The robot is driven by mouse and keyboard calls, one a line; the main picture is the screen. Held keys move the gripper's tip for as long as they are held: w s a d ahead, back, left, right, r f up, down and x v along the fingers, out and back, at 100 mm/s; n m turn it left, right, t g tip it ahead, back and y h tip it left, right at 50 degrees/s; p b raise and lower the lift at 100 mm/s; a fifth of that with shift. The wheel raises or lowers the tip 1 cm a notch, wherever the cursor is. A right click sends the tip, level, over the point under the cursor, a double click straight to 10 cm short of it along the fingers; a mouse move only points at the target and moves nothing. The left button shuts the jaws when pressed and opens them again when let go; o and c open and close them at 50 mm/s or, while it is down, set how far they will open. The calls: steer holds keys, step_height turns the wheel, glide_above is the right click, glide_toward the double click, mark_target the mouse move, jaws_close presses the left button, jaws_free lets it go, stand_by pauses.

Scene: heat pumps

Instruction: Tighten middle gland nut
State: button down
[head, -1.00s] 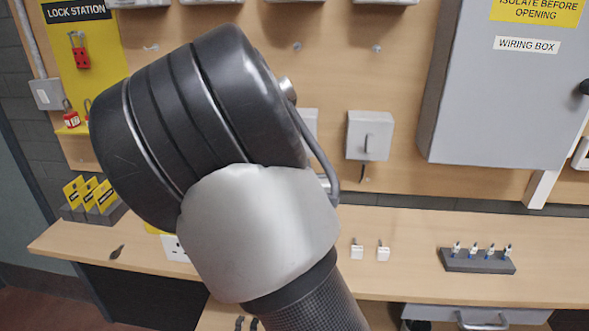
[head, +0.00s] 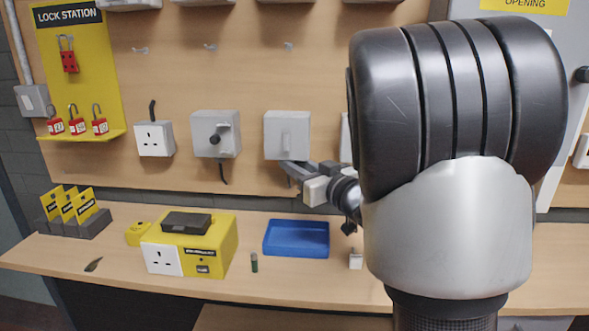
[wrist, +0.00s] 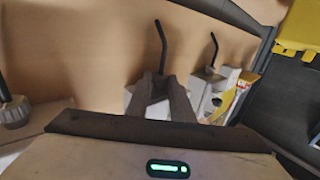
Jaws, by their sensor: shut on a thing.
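The wrist view appears upside down: a black cable (wrist: 160,45) runs out past the fingertips of my gripper (wrist: 160,88). The fingers are shut around the base of this cable, on the middle gland nut, which they hide. How far the nut is turned cannot be seen. A neighbouring cable (wrist: 213,50) stands clear beside the fingers.
A knobbed grey box (head: 216,133) hangs left of the middle one; another (head: 345,140) on the right is mostly hidden by my arm.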

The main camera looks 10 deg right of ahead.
stand_by(0.3)
steer(key=c, duration=1.6)
jaws_free()
steer(key=shift+o, duration=0.2)
steer(key=shift+r+h, duration=0.1)
steer(key=shift+h, duration=0.2)
